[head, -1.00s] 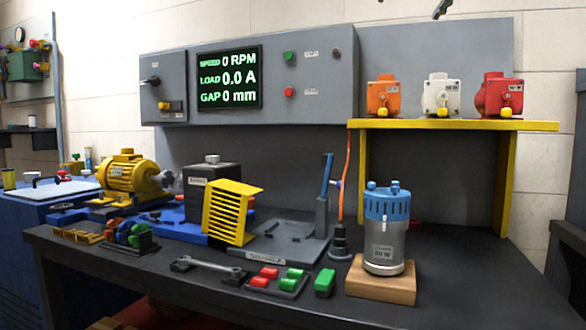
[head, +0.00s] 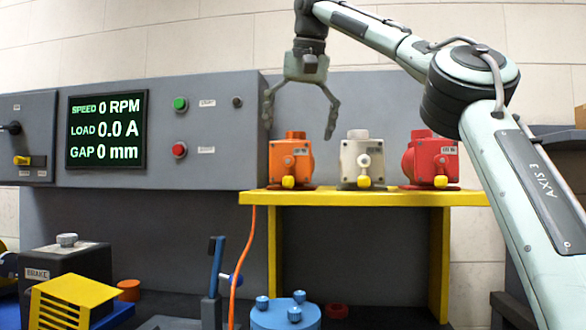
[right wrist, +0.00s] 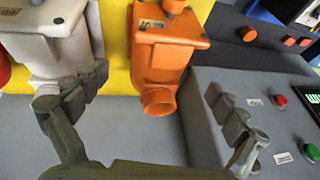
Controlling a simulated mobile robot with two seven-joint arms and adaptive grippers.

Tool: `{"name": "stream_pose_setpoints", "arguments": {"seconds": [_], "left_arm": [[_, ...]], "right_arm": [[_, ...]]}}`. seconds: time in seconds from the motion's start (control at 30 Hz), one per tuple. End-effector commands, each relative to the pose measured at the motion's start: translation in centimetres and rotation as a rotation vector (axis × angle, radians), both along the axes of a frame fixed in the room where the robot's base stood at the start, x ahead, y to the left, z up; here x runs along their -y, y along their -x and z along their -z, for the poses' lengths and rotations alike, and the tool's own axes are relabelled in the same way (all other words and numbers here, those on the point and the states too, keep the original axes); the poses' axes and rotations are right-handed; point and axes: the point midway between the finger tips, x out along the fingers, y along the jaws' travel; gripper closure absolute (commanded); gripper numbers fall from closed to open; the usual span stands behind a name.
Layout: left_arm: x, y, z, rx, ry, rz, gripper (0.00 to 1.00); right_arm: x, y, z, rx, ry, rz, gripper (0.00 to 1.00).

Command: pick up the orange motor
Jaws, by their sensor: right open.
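The orange motor (head: 290,160) stands upright at the left end of a yellow shelf (head: 350,197), with a yellow knob at its front. It also shows in the right wrist view (right wrist: 164,50), between and beyond the fingers. My right gripper (head: 300,115) is open and empty, pointing down just above the orange motor, its fingers spread to either side of the motor's top. The right wrist view shows the same open fingers (right wrist: 150,115). My left gripper is not in view.
A white motor (head: 362,162) and a red motor (head: 432,160) stand to the right on the same shelf. A grey panel with a display (head: 107,130) and buttons is close on the left.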

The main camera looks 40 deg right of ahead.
Motion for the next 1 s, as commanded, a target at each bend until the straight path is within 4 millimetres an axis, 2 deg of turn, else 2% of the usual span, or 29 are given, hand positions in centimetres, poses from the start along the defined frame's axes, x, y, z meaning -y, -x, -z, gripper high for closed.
{"name": "stream_pose_setpoints", "arguments": {"seconds": [0.37,0.6,0.93,1.0], "left_arm": [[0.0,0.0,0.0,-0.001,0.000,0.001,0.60],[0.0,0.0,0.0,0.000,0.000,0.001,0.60],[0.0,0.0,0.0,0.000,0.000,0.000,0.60],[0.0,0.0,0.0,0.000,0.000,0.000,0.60]], "right_arm": [[0.7,-1.3,3.2,-0.003,0.001,-0.001,0.03],[1.4,-2.5,6.4,-0.002,0.001,0.000,0.03],[1.5,-2.8,7.1,0.001,0.001,0.000,0.03],[1.5,-2.8,7.1,0.001,0.001,0.000,0.10]]}}
